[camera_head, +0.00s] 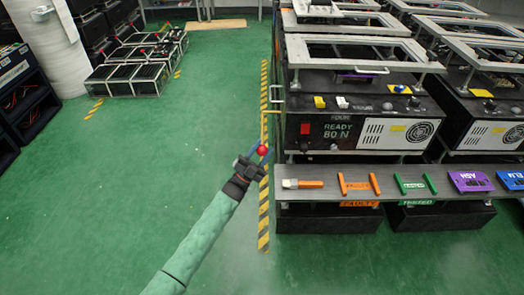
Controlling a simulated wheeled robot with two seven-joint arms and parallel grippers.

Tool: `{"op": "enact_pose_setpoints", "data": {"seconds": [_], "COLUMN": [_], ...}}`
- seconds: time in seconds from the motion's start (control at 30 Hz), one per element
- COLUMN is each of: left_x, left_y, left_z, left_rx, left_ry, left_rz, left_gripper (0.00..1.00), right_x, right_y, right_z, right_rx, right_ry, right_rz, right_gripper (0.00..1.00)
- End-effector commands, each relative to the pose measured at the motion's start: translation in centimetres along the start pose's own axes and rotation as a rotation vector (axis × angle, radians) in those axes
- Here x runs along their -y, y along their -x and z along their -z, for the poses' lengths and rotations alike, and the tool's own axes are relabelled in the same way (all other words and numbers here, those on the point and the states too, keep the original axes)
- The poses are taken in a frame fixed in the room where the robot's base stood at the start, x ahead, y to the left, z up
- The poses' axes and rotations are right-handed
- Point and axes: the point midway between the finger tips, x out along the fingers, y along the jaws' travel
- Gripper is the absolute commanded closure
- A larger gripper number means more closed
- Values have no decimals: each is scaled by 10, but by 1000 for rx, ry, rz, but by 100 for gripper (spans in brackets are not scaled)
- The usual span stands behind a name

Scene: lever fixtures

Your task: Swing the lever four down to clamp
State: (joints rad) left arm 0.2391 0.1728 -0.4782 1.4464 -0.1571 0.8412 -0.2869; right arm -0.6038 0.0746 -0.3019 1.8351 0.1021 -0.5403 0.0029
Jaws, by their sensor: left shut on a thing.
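The fixture labelled FOUR (345,128) is a black box with a READY 80 N display, a red switch and a white vented panel. My left gripper (258,156) reaches up from the bottom left and is shut on the lever at the red knob. Its fingers partly hide the lever's lower end. A metal frame (355,42) sits on top of the fixture. My right gripper is not in view.
A grey shelf (463,198) along the fixture's front holds a brush (305,184), orange and green handled parts, and purple and blue plates. A similar fixture (490,115) stands to the right. Green floor is clear left of the striped line (264,225); black crates (130,75) stand farther back.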

Motion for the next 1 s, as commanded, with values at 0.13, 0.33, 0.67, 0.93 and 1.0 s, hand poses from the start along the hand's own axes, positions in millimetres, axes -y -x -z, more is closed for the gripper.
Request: {"op": "enact_pose_setpoints", "data": {"seconds": [0.13, 0.33, 0.67, 0.93, 1.0], "left_x": [-4, -2, -2, -3, -3], "left_y": [4, 3, 15, 55, 66], "left_z": [-1, -1, -1, -1, -1], "left_rx": [5, 4, 4, 5, 6], "left_ry": [2, 2, 1, 2, 2], "left_rz": [-4, -3, -3, -4, -4], "left_gripper": [45, 43, 43, 43, 43], "right_x": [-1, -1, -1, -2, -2], "right_y": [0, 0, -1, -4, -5], "right_z": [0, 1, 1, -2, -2], "right_rx": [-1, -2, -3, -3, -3], "right_ry": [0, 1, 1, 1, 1], "right_rz": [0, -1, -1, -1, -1], "right_gripper": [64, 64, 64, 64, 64]}}
